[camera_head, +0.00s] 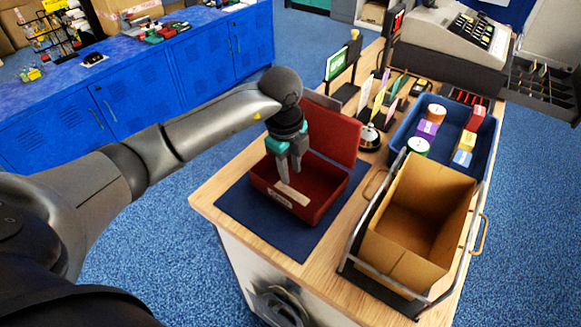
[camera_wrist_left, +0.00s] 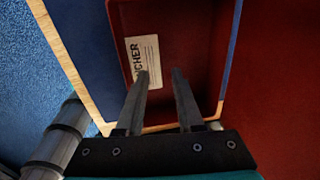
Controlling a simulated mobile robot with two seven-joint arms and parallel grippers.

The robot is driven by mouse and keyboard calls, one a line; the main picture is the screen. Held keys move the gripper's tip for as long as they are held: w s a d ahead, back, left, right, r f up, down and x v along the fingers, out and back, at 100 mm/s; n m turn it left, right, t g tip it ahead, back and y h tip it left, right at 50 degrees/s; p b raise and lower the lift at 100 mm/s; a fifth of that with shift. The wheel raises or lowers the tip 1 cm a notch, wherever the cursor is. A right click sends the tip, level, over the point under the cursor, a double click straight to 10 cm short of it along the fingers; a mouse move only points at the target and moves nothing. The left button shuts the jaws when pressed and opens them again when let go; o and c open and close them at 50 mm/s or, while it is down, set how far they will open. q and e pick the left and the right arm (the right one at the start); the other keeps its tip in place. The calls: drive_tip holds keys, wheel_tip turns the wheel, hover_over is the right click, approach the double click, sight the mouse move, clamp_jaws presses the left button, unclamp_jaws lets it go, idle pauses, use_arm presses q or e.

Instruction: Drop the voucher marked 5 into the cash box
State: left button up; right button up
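The cash box (camera_head: 318,215) is red, with its lid (camera_head: 332,133) raised, and stands on a dark blue mat. In the left wrist view its red floor (camera_wrist_left: 190,45) shows. A pale voucher (camera_head: 293,194) is within the box's outline near its front wall. In the left wrist view the voucher (camera_wrist_left: 143,58) shows part of the printed word; its number cannot be read. The left finger covers part of it. My left gripper (camera_head: 290,175) points down over the box. Its fingers (camera_wrist_left: 162,78) are apart with nothing between them. My right gripper is not in view.
A cardboard carton (camera_head: 413,225) in a metal-framed holder stands right of the box. Behind are a blue tray (camera_head: 478,103) with small goods, a bell (camera_head: 369,137), a rack of coloured cards (camera_head: 379,98) and a cash register (camera_head: 455,35). The mat (camera_head: 245,207) is clear at left.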

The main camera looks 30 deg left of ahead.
use_arm(q)
wheel_tip(320, 180, up, 15)
drive_tip(key=s, duration=0.1)
drive_tip(key=shift+s+a+p, duration=0.2)
drive_tip(key=shift+s+p, duration=0.15)
drive_tip(key=shift+p, duration=0.1)
idle(0.6)
